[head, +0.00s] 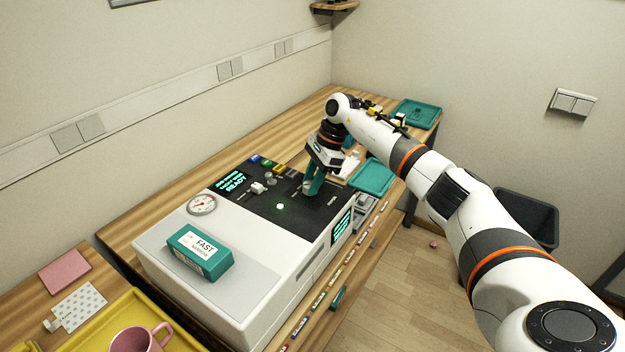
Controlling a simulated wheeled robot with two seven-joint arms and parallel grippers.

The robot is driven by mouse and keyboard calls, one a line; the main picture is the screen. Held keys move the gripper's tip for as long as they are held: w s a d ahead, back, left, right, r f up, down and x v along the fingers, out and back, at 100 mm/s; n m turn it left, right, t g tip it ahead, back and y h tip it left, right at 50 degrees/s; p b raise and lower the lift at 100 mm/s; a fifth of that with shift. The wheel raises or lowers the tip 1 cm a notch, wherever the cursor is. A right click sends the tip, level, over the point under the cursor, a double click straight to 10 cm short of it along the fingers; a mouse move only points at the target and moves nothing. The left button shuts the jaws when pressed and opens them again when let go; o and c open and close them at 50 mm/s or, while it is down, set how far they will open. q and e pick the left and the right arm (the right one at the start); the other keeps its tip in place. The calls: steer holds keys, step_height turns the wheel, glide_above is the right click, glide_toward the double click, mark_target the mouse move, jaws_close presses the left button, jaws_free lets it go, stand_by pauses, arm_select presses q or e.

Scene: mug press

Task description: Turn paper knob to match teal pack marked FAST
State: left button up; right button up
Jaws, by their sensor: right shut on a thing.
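The teal pack marked FAST (201,252) lies on the light top of the white press machine (262,304), near its front left. The machine's dark control panel (262,218) carries sliders, knobs and a lit green dot. My right gripper (309,190) points down over the far right part of this panel. It is shut on a small grey knob, mostly hidden between the teal fingers; I cannot read its label or setting. A green-lit screen (232,182) on the panel reads READY. My left gripper is not in view.
A round gauge (202,204) sits at the panel's left edge. A yellow tray (120,312) with a pink mug (138,340) is at the lower left. Teal trays (372,177) (416,113) lie beyond the machine. A dark bin (527,217) stands on the floor at right.

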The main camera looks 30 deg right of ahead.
steer(key=m+t, duration=0.1)
steer(key=m, duration=0.3)
steer(key=shift+s+m+t+h, duration=0.15)
steer(key=shift+m+t+h, duration=0.25)
steer(key=shift+a+m+t+h, duration=0.1)
steer(key=shift+m+t+h, duration=0.25)
steer(key=shift+m, duration=0.8)
steer(key=shift+a+m+t+h, duration=0.1)
steer(key=shift+m+t+h, duration=0.2)
steer(key=shift+m, duration=0.85)
steer(key=shift+r, duration=0.1)
steer(key=o, duration=1)
steer(key=b+v, duration=0.2)
steer(key=v, duration=1)
